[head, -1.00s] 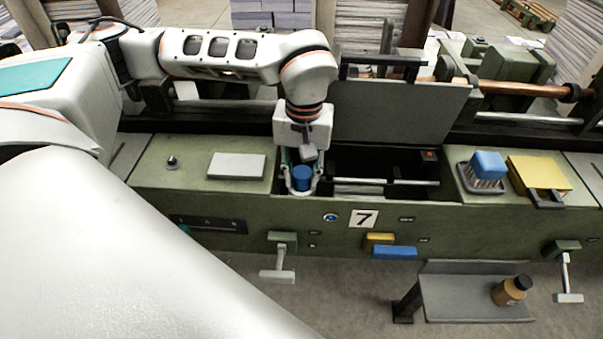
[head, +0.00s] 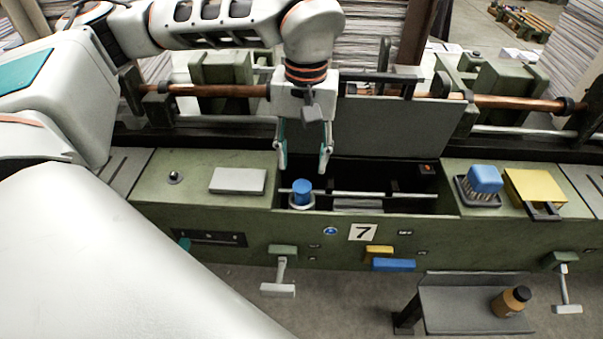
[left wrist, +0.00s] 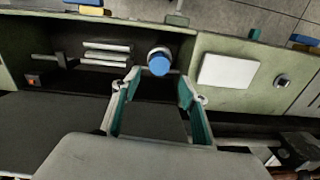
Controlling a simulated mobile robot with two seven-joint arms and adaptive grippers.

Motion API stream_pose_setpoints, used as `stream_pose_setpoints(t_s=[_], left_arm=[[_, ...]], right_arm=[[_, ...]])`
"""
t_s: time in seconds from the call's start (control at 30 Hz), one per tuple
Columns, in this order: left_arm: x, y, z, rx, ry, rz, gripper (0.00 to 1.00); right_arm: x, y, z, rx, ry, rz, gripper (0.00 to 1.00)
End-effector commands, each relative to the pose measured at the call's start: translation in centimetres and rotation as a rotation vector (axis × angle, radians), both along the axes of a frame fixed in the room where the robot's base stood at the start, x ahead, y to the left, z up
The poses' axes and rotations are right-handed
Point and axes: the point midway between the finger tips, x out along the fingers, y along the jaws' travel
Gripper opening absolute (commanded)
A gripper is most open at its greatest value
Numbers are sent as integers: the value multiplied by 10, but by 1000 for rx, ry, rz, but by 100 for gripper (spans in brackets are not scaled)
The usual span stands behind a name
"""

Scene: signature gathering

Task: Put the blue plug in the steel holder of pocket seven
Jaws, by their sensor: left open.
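The blue plug (head: 302,191) stands upright in the round steel holder (head: 301,203) at the left front of the open pocket marked 7 (head: 362,232). In the left wrist view the blue plug (left wrist: 159,65) sits with the holder's pale rim (left wrist: 158,51) showing beside it. My left gripper (head: 304,168) is open and empty, above and behind the plug, with its fingers pointing down and apart from it. In the left wrist view the open fingers (left wrist: 155,88) show with the plug beyond their tips. My right gripper is not in view.
A grey lid (head: 392,127) stands raised behind the pocket. A grey plate (head: 238,181) lies to the left on the green housing. A blue-topped brush (head: 486,180) and a yellow block (head: 536,188) stand to the right. A brown bottle (head: 511,301) is on the low step.

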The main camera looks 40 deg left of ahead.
Motion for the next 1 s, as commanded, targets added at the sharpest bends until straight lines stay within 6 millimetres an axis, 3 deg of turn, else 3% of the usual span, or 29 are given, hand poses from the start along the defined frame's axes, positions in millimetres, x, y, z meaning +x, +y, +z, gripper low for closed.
stream_pose_setpoints(t_s=[0.1, 0.27, 1.0], left_arm=[[1, -1, 18, 0, -3, 0, 43], [0, -1, 29, 0, 0, 0, 43], [0, -1, 30, 0, 1, 0, 43]], right_arm=[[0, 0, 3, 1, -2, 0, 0], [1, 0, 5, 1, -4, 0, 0], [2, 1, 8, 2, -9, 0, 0]])
